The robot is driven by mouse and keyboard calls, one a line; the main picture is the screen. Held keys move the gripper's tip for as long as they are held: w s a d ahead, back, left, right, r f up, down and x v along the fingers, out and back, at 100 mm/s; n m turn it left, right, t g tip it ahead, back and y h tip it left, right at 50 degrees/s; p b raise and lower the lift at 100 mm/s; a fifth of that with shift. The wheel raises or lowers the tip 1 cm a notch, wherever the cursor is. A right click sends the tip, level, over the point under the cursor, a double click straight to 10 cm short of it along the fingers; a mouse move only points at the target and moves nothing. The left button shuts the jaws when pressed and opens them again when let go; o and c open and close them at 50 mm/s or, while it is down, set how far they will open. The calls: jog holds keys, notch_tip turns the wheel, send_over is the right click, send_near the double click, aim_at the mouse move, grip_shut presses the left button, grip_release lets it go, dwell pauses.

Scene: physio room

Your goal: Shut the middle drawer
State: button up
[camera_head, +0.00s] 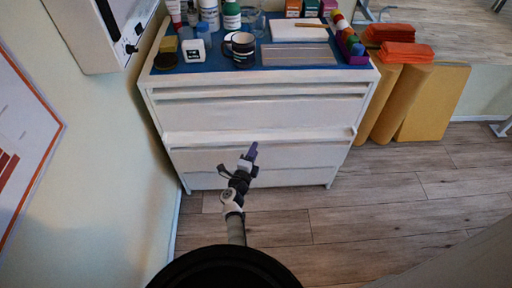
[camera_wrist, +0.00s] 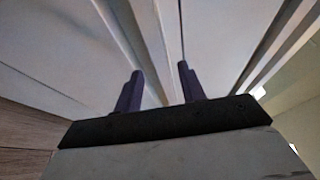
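The white chest of drawers (camera_head: 260,112) stands against the wall in the head view. The middle drawer (camera_head: 290,137) shows as a pale ledge across its front, which seems to jut out slightly; how far it is open is hard to tell. My gripper (camera_head: 252,150) is in front of the chest, at about the ledge's height and near its middle. In the wrist view my gripper (camera_wrist: 160,80) has its two dark fingers apart with nothing between them. White drawer fronts (camera_wrist: 60,50) and edges lie beyond the fingers. Whether the fingers touch them is unclear.
Yellow bolsters (camera_head: 432,100) and orange towels (camera_head: 405,52) are at right. A wall unit (camera_head: 95,30) hangs at left. The wooden floor (camera_head: 400,200) right of my arm is clear.

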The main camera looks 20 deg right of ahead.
jog(key=x, duration=0.3)
jog(key=shift+w, duration=0.15)
grip_shut()
